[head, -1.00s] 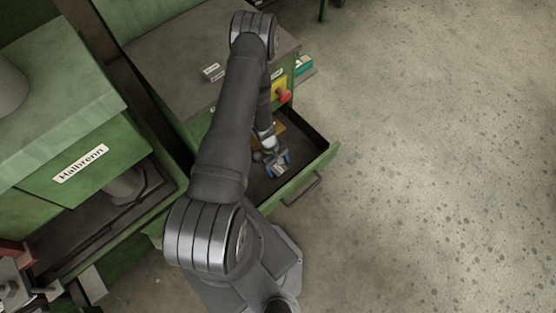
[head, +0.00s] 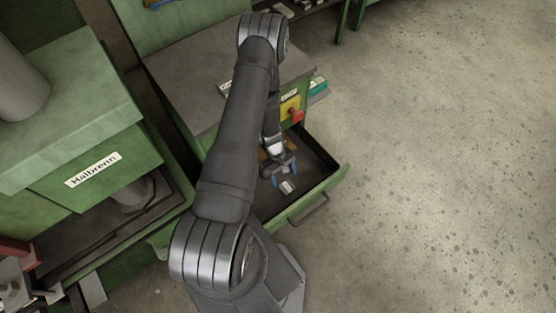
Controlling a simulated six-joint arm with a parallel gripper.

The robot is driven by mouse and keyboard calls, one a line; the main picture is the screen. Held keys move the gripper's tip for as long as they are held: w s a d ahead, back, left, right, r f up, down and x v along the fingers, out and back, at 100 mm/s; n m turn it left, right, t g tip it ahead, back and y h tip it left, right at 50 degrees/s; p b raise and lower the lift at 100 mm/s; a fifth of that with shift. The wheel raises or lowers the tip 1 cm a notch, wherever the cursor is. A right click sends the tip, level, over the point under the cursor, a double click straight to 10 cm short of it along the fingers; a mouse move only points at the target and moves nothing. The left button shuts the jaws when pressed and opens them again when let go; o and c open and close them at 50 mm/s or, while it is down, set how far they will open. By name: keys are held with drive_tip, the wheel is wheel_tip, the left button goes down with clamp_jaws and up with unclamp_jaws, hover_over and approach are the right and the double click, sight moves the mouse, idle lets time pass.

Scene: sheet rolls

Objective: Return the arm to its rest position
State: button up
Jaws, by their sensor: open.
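My gripper (head: 279,173) hangs from my arm over an open drawer (head: 325,193) of the green cabinet. Its blue-tipped fingers are apart, with nothing visible between them. Just below the fingertips a small light-grey block (head: 287,187) lies in the drawer. The view from above does not show how high the gripper is over it. My arm hides part of the cabinet and the left part of the drawer.
The cabinet's grey top (head: 190,85) lies behind my arm. A yellow switch plate with a red knob (head: 295,114) sticks out above the drawer. A green machine marked "Halbrenn" (head: 75,130) stands at left. The floor (head: 450,160) at right is clear.

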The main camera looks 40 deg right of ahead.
sight(287, 187)
drive_tip(key=x, duration=0.5)
drive_tip(key=shift+s+f, duration=0.2)
drive_tip(key=shift+f, duration=0.15)
wheel_tip(287, 187, up, 3)
drive_tip(key=shift+w+r, duration=0.1)
drive_tip(key=shift+r, duration=0.6)
drive_tip(key=shift+f, duration=0.1)
